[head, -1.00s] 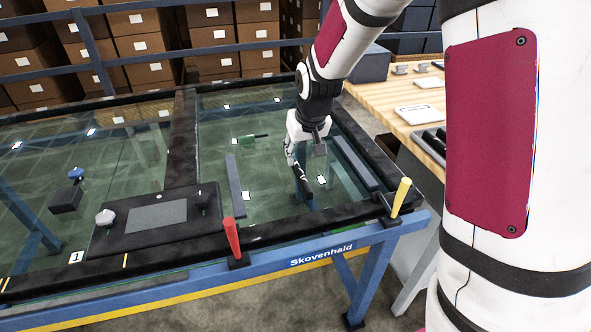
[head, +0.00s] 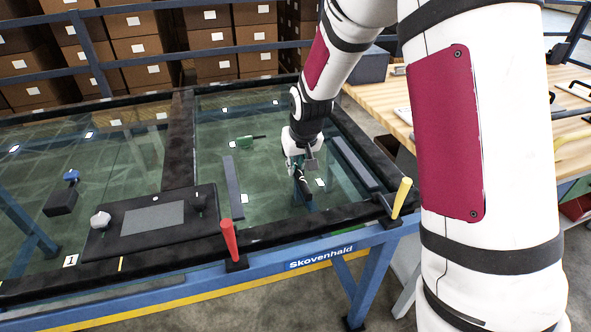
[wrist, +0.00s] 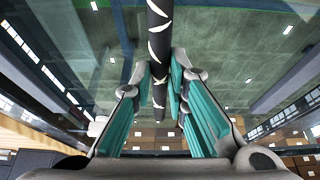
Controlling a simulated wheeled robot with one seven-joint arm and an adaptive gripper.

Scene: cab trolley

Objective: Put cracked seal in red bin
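The cracked seal is a black strip with white crack marks; in the wrist view the cracked seal (wrist: 158,38) runs between my fingers, widening toward the top edge. My gripper (wrist: 161,75) has its teal finger pads close against both sides of the strip and looks shut on it. In the head view my gripper (head: 300,170) is low over the right glass panel, with the dark seal (head: 303,186) below it. I cannot tell whether the seal touches the glass. A red bin (head: 577,207) shows partly at the right edge, under the wooden bench.
Dark bars (head: 234,188) (head: 355,163) lie on the glass either side of my gripper. A red handle (head: 230,238) and a yellow handle (head: 401,197) stand on the frame's front edge. The wooden bench (head: 385,97) is at right, with floor between. My arm hides part of it.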

